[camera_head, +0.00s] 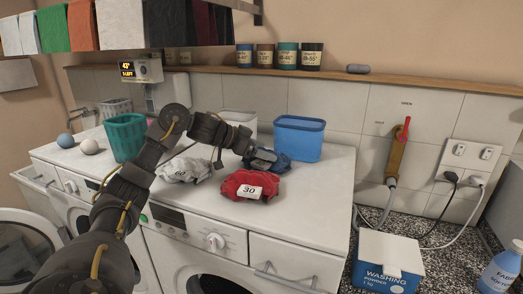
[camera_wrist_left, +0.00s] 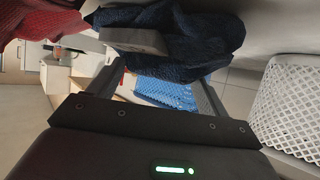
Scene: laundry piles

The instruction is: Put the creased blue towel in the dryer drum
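The dark blue towel (camera_head: 268,161) lies crumpled on the white machine top, behind the red cloth. In the left wrist view the towel (camera_wrist_left: 190,38) is bunched at the fingertips and hides part of them. My left gripper (camera_head: 246,148) reaches in from the left and is at the towel's left edge. A grey finger (camera_wrist_left: 135,40) lies against the cloth; whether the fingers pinch it is not clear. My right gripper is not in view. A round machine opening (camera_head: 208,284) shows at the bottom edge; which machine is the dryer is unclear.
A red cloth tagged 30 (camera_head: 248,186) and a grey-white cloth tagged 60 (camera_head: 186,170) lie close by. A blue bin (camera_head: 299,139) stands behind, a green basket (camera_head: 125,137) to the left. An open round door (camera_head: 22,255) is at lower left.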

